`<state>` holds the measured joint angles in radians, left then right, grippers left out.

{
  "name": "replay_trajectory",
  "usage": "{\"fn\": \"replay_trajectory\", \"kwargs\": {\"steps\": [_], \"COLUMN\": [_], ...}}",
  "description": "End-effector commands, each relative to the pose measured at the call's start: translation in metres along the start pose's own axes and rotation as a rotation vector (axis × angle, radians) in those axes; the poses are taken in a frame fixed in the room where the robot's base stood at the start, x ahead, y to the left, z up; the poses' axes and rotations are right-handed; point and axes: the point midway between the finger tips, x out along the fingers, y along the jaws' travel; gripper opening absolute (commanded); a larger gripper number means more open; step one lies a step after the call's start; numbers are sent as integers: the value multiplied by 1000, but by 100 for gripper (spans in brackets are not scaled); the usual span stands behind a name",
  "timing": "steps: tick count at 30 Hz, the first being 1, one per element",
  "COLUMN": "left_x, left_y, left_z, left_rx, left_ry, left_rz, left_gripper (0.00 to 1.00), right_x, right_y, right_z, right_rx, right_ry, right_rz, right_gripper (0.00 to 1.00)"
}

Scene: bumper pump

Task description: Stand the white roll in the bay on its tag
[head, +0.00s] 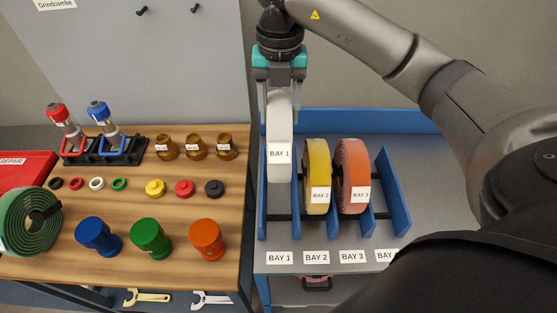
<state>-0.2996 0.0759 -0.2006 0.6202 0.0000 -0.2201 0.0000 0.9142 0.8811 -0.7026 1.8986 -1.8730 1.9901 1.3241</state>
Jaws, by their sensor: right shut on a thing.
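The white roll (280,118) hangs upright below my right gripper (279,88), which is shut on its upper part. The roll carries a tag reading BAY 1 and is in front of the leftmost slot of the blue rack (392,205). Whether its lower edge touches the rack cannot be told. A yellow roll (317,160) with a BAY 2 tag and an orange roll (351,165) with a BAY 3 tag stand in the slots to its right. The shelf label BAY 1 (279,258) lies in front of the leftmost slot. My left gripper is not in view.
A wooden table (140,190) on the left holds coloured cups, rings, caps, brown pieces and two tools in a black stand (105,150). Blue dividers separate the rack slots; the rightmost slot looks empty.

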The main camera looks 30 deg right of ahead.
Motion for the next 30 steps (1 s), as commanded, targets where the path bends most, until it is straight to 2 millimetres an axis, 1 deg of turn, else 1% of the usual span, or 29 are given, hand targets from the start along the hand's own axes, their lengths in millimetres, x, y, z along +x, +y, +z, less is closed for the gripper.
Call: {"fn": "replay_trajectory", "kwargs": {"steps": [1, 6, 10, 12, 19, 24, 27, 30], "left_x": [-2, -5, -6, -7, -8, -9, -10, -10], "left_y": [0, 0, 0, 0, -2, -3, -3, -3], "left_z": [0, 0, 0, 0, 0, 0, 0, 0], "left_rx": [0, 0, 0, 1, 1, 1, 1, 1], "left_ry": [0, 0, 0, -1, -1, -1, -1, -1], "left_rz": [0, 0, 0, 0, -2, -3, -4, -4], "left_gripper": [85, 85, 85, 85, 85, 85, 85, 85], "right_x": [11, 48, 71, 79, 94, 118, 127, 131], "right_y": [-1, -1, -1, 0, 0, 0, 0, 0], "right_z": [-1, -1, 0, 0, 0, 0, 0, 1], "right_rx": [1, 0, 1, 0, -1, 0, -1, -1], "right_ry": [3, 2, 0, 0, 0, 1, -1, -3], "right_rz": [-3, -2, -1, 0, 1, 0, 0, 1], "right_gripper": [0, 0, 0, 0, 0, 0, 0, 0]}}
